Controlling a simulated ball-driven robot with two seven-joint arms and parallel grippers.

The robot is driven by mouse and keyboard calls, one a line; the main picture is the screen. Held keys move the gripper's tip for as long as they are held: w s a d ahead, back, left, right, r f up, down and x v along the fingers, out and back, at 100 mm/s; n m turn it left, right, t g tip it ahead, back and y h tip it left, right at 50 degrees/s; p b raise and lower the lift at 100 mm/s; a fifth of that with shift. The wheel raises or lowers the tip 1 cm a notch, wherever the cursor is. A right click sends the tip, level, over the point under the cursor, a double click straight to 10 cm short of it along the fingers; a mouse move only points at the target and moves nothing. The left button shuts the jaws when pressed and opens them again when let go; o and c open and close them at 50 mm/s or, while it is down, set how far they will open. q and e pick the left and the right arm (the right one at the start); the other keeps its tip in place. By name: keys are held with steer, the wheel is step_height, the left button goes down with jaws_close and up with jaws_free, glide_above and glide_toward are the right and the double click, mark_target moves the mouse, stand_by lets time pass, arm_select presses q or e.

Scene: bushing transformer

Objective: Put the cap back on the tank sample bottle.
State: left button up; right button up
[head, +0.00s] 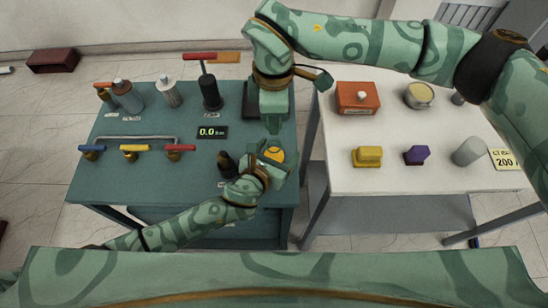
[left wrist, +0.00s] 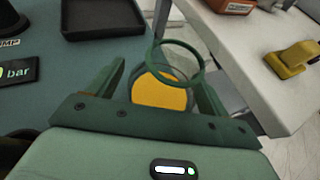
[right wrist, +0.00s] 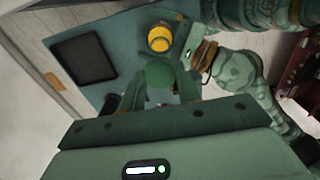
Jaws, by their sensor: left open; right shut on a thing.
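The tank sample bottle appears to be the round yellow-topped thing (head: 274,155) at the right edge of the green table. In the left wrist view the yellow (left wrist: 160,92) lies between the spread fingers of my left gripper (left wrist: 155,84), with a green ring beside it. My left gripper (head: 264,163) is open around or just above it; contact is unclear. My right gripper (head: 273,124) is shut on a round green cap (right wrist: 160,75), behind the bottle in the head view. The bottle (right wrist: 160,38) shows beyond the cap in the right wrist view.
The green table (head: 190,190) carries several bottles, a red-handled pump (head: 210,90), three coloured valves (head: 130,152), a display (head: 212,132) and a black tray (left wrist: 100,18). A dark bottle (head: 226,164) stands left of my left gripper. The white table (head: 400,185) is across a gap.

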arm_select(q)
steer(key=shift+c, duration=0.3)
steer(key=c, duration=1.4)
arm_select(e)
glide_above(274, 143)
steer(key=shift+f, duration=2.5)
steer(key=shift+f, duration=0.9)
steer(key=shift+f, duration=0.5)
